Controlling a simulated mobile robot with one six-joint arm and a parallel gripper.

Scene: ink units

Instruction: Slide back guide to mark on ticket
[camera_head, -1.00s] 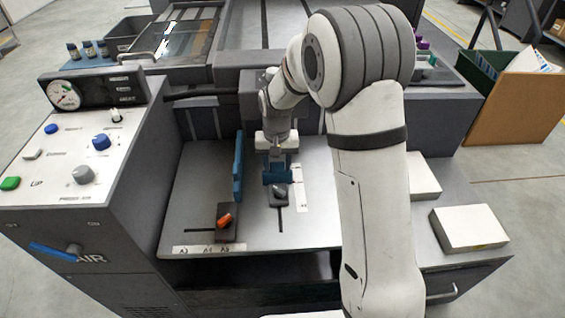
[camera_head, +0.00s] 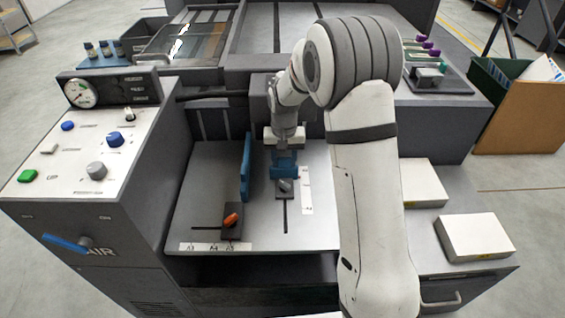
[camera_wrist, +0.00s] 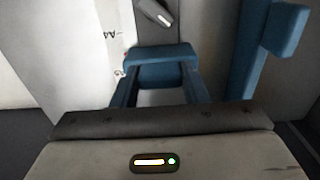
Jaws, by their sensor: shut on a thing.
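The blue back guide (camera_head: 284,165) stands on the grey feed table, joined to a dark block with a grey lever (camera_head: 285,187) over a slot. My gripper (camera_head: 284,150) is shut on the guide from above. In the wrist view the blue guide (camera_wrist: 160,55) lies across the fingers, and its grey lever (camera_wrist: 155,12) shows at the top edge. A white scale strip (camera_head: 306,190) lies right of the slot, with A4 readable in the wrist view. I cannot make out the ticket in these frames.
A blue side guide (camera_head: 246,167) stands close on the left, with an orange-lever block (camera_head: 231,220) in front. A control panel (camera_head: 85,150) rises at the left. White paper stacks (camera_head: 473,237) lie at the right. The table's front middle is clear.

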